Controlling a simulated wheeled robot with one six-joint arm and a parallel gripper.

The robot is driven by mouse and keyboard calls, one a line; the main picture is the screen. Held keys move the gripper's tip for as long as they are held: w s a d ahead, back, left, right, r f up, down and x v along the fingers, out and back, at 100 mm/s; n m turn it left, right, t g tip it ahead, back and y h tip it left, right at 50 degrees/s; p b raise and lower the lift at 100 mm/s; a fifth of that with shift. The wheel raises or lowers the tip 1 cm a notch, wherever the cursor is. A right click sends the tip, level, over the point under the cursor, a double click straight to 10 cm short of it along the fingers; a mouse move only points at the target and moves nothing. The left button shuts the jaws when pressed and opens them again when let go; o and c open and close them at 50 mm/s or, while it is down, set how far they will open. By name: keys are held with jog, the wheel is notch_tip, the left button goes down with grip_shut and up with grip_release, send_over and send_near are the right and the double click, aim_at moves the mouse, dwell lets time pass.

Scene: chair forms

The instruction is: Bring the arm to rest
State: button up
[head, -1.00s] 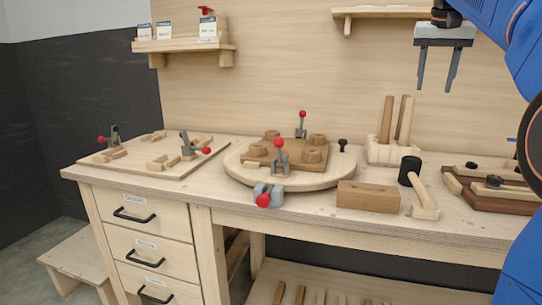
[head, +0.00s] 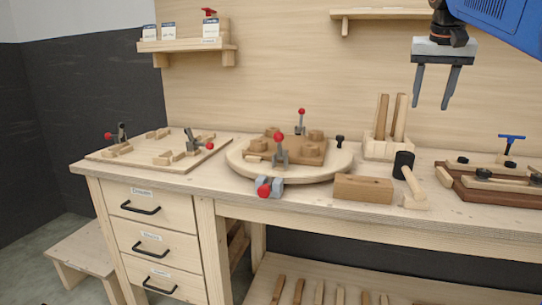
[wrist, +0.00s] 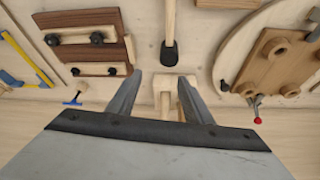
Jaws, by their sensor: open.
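My gripper (head: 432,88) hangs in the air at the upper right of the head view, in front of the back panel and above the bench. Its two dark fingers point down and stand apart with nothing between them. In the wrist view my gripper (wrist: 163,82) is also open and empty. Behind and between its fingers the wooden holder with upright sticks (wrist: 162,98) and the black-headed mallet (wrist: 169,54) show on the bench below. The blue arm link at the upper right is mine.
The bench (head: 300,202) carries a round turntable (head: 240,164) with a clamped wooden form, a clamp board (head: 190,160), a wooden block (head: 363,188), the mallet (head: 403,165), the stick holder (head: 388,147) and a dark wood fixture (head: 490,190). Two shelves (head: 185,46) (head: 385,14) hang behind.

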jog(key=s+a+f+n, duration=0.1)
jog(key=s+a+f, duration=0.3)
jog(key=s+f, duration=0.6)
jog(key=s+a+f+n+y, duration=0.1)
jog(key=s+a+f+n, duration=0.1)
jog(key=s+f, duration=0.7)
jog(key=s+a+f+n+y, duration=0.1)
jog(key=s+a+f, duration=0.4)
jog(key=s+f, duration=0.5)
notch_tip(320, 180, down, 10)
jog(key=shift+s+a+r+n+t, duration=0.1)
jog(key=shift+s+a+n+t, duration=0.25)
jog(key=shift+n, duration=0.15)
jog(key=shift+w, duration=0.1)
jog(key=shift+c, duration=0.3)
